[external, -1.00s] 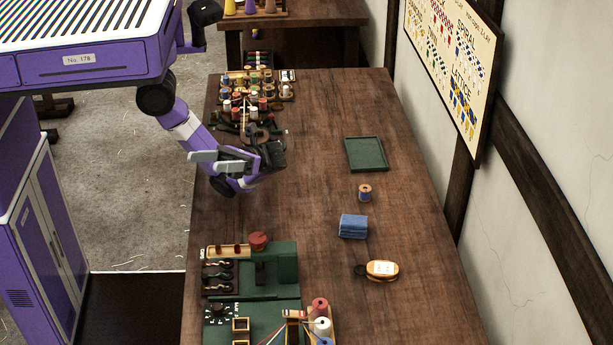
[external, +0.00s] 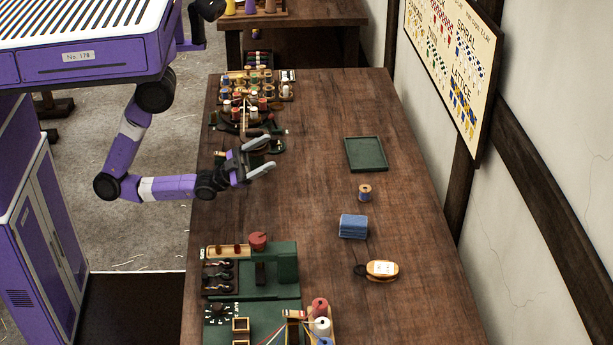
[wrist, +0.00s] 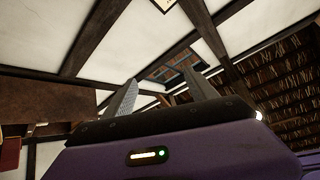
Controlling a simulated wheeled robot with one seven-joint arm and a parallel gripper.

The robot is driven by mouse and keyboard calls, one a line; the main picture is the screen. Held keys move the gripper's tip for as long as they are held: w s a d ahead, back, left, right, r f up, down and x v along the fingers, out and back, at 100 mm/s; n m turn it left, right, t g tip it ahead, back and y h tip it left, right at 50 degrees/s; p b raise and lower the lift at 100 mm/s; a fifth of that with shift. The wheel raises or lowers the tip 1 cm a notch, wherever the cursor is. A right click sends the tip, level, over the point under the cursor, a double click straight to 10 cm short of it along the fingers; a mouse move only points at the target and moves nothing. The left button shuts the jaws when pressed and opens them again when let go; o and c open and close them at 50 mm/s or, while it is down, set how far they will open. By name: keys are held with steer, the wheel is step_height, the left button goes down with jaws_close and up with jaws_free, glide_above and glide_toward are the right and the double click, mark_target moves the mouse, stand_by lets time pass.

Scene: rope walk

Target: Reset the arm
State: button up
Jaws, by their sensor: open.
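My gripper (external: 266,156) is open and empty in the external view. It is over the left part of the wooden table (external: 320,120), with its two grey fingers pointing to the right and apart. My purple arm reaches to it from the left, with its elbow low beside the table's left edge. In the wrist view the two fingers of my gripper (wrist: 158,95) stand up apart with nothing between them. Beyond them are the ceiling, beams and a window.
Spools in a rack (external: 250,100) stand behind my gripper. A dark green tray (external: 366,168), a blue-wound spool (external: 365,192), folded blue cloth (external: 353,227) and an orange-and-white item (external: 382,270) lie to the right. A green machine (external: 285,262) stands at the front left. The table's middle is clear.

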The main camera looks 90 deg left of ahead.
steer(key=s+a+f+n+g+y, duration=0.2)
steer(key=s+a+f+n+g, duration=0.1)
steer(key=s+a+f, duration=0.2)
steer(key=s+a+f+n+g+y, duration=0.3)
steer(key=s+a+f+n, duration=0.1)
steer(key=f, duration=0.3)
steer(key=s+a+f+n+g+y, duration=0.3)
steer(key=s+a+f+n, duration=0.1)
steer(key=s+a+f, duration=0.2)
steer(key=shift+s+f+g, duration=0.3)
steer(key=shift+f, duration=0.25)
stand_by(1.6)
